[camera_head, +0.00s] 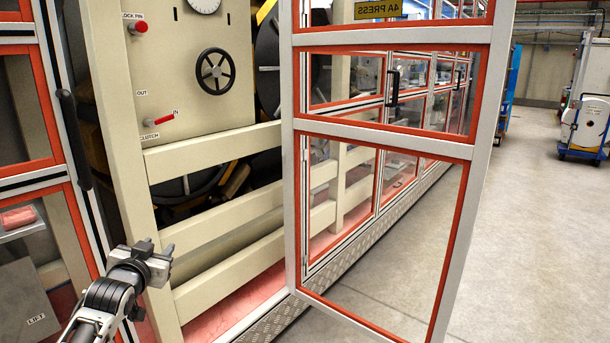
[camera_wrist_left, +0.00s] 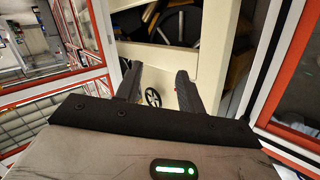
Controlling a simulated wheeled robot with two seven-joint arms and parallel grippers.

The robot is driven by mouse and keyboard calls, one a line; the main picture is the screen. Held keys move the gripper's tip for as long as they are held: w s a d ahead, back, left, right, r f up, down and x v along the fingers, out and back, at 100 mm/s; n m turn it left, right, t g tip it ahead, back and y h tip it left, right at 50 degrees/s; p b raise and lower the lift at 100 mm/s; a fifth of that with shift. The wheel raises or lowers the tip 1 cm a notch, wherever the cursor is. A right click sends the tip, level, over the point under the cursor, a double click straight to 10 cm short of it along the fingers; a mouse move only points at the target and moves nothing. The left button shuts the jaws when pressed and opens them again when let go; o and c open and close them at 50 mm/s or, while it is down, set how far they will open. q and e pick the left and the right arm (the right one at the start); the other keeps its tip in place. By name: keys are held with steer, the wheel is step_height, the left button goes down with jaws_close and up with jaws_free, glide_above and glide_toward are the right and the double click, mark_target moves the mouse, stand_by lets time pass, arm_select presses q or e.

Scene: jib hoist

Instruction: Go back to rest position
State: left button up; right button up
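My left gripper (camera_head: 158,252) shows at the lower left of the head view, in front of the beige machine frame (camera_head: 215,235). In the left wrist view its two dark fingers (camera_wrist_left: 158,88) stand apart with nothing between them, so it is open and empty. My right gripper is in neither view.
A red-edged glazed door (camera_head: 385,140) stands open at the middle. The panel carries a handwheel (camera_head: 215,71), a red lock pin knob (camera_head: 140,27) and a red clutch lever (camera_head: 160,120). Floor (camera_head: 540,240) at right is clear; a white-blue cart (camera_head: 588,125) stands beyond.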

arm_select(q)
steer(key=s+d+f+m+g+h, duration=0.1)
steer(key=s+d+f+h, duration=0.1)
steer(key=s+d+f, duration=0.45)
steer(key=s+d+f+g+h, duration=0.15)
steer(key=s+d+f, duration=0.25)
steer(key=s+f, duration=0.5)
steer(key=s+d+f+g, duration=0.1)
steer(key=s+d, duration=0.1)
steer(key=s, duration=0.5)
steer(key=s+d+f+g+h, duration=0.1)
steer(key=s+d, duration=0.2)
steer(key=s, duration=0.3)
steer(key=s+d+f+n+g, duration=0.1)
steer(key=s+d, duration=0.2)
steer(key=s, duration=0.4)
steer(key=shift+s+d+f, duration=0.15)
steer(key=shift+s+d, duration=0.1)
steer(key=shift+s, duration=0.1)
steer(key=shift+h, duration=0.25)
steer(key=shift+c, duration=0.3)
